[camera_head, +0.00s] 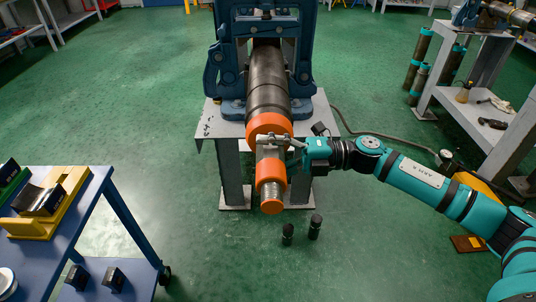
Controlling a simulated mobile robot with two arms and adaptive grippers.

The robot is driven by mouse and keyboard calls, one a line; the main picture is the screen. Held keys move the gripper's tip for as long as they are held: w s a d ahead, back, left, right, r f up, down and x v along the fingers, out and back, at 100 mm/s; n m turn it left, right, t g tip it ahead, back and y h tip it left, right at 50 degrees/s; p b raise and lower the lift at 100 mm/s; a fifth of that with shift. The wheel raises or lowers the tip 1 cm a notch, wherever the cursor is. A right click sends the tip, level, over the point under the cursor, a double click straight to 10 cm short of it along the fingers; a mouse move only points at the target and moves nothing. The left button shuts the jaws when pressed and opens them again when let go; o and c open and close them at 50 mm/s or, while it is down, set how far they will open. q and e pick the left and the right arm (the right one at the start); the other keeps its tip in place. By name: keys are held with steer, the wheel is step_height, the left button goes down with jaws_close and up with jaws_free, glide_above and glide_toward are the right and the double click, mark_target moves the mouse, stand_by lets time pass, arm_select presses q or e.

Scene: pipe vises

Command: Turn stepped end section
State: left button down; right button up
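A dark pipe (267,80) is held in a blue vise (223,72) and points toward me. Its stepped end section (269,161) has a large orange collar (268,124), a narrower grey-brown part, a second orange collar (270,183), and a threaded tip with an orange end (272,207). My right gripper (284,147) comes in from the right at the narrower part between the collars. One grey finger lies across its upper side, and the other shows at its right side. Whether the fingers press on it cannot be told. My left gripper is out of view.
The vise stands on a grey stand (206,124). Two small black cylinders (315,227) stand on the green floor below the tip. A blue cart (100,187) with a yellow holder (38,225) is at the lower left. A grey workbench (478,112) stands at the right.

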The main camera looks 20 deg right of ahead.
steer(key=shift+d, duration=0.1)
steer(key=v, duration=1.2)
